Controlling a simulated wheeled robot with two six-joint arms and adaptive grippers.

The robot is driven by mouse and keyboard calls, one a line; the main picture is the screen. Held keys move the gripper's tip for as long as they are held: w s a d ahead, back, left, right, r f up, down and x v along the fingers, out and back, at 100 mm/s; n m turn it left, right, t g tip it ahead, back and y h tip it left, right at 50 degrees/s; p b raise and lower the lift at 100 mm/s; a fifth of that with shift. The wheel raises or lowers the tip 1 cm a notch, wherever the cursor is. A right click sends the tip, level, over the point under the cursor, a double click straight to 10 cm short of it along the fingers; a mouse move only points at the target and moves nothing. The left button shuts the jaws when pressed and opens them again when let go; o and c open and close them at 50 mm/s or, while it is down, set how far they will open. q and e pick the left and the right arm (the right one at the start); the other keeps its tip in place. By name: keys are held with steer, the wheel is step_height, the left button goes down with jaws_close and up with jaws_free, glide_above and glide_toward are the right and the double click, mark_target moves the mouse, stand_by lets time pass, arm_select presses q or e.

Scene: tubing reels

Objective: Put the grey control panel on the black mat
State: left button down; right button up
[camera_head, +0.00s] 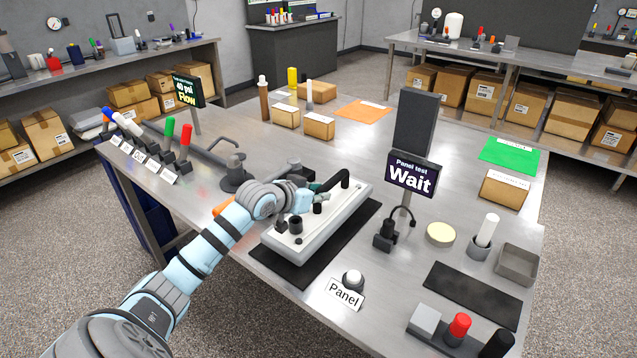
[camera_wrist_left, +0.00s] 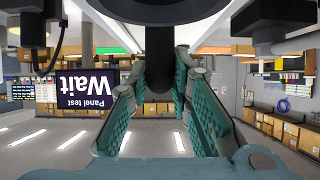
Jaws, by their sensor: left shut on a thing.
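The grey control panel (camera_head: 313,234) is a light slab with black fittings and a black curved handle on top. It is over the black mat (camera_head: 360,237), whose dark edges show along its right and front sides. I cannot tell whether the panel rests on the mat or hangs just above it. My left gripper (camera_head: 317,190) is over the panel's far part, at the black handle. In the left wrist view its teal fingers (camera_wrist_left: 160,95) are shut on a dark upright bar (camera_wrist_left: 160,60), apparently that handle. My right gripper is not in view.
A "Panel test: Wait" sign (camera_head: 411,177) stands right of the panel, with a black cable plug (camera_head: 385,237) below it. A white button (camera_head: 352,279) is in front. Another dark mat (camera_head: 472,294) lies at right.

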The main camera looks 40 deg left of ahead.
mark_target(314, 205)
arm_select(q)
step_height(314, 205, down, 3)
steer(key=shift+f, duration=0.1)
steer(key=c, duration=1.5)
jaws_free()
steer(key=shift+o, duration=0.2)
steer(key=shift+s+d, duration=0.1)
steer(key=shift+s, duration=0.05)
steer(key=p+v, duration=0.2)
steer(key=v, duration=0.5)
steer(key=shift+s+r, duration=0.25)
steer(key=shift+r, duration=0.1)
steer(key=p+v, duration=0.3)
steer(key=shift+s+r, duration=0.2)
steer(key=shift+r, duration=0.1)
steer(key=shift+s+r+p, duration=0.1)
steer(key=shift+s+p, duration=0.2)
steer(key=shift+s, duration=0.15)
steer(key=shift+w+d, duration=0.1)
steer(key=shift+f, duration=0.2)
